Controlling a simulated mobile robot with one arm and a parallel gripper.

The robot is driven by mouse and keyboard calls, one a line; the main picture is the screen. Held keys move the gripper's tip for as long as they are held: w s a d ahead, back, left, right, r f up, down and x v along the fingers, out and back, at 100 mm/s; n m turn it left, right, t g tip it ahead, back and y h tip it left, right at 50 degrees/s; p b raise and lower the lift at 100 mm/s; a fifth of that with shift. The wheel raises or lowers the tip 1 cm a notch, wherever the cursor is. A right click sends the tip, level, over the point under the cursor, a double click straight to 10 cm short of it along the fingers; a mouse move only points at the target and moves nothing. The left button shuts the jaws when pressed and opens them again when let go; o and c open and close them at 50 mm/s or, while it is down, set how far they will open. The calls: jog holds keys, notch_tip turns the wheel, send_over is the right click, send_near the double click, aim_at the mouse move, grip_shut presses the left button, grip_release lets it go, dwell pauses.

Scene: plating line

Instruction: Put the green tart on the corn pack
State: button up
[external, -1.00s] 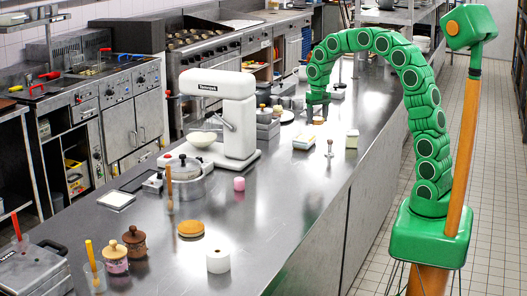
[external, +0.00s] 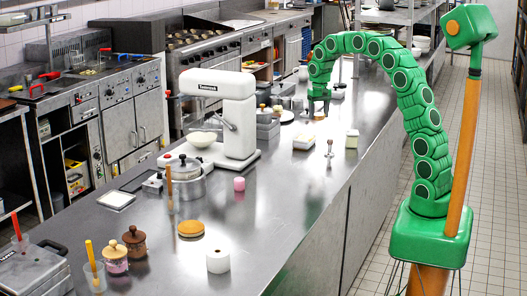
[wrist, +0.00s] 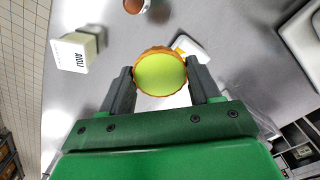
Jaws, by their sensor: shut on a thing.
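The green tart (wrist: 160,74) has a yellow-green top and a fluted orange-brown crust. In the wrist view it sits between the two fingers of my gripper (wrist: 162,85), which is shut on it. In the external view my gripper (external: 319,104) hangs over the far part of the counter; the tart is small there. A low pale pack with a yellowish top (external: 304,142), probably the corn pack, lies on the counter nearer the camera than my gripper. In the wrist view a white and orange thing (wrist: 194,48) shows behind the tart, largely hidden by it; I cannot tell its label.
A pale tub marked AIOLI (wrist: 76,52) stands left in the wrist view. The white mixer (external: 232,115) stands to the left. The bare steel counter (external: 285,190) lies open in front.

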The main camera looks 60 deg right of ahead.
jog(key=w+d+f, duration=0.1)
jog(key=w, duration=0.2)
send_over(305, 137)
jog(key=shift+s+a+f, duration=0.1)
jog(key=shift+a+f, duration=0.05)
jog(key=shift+f, duration=1.45)
jog(key=shift+a+f, duration=0.15)
jog(key=shift+f, duration=3)
jog(key=shift+f, duration=0.15)
jog(key=o, duration=0.7)
jog(key=shift+r, duration=6.15)
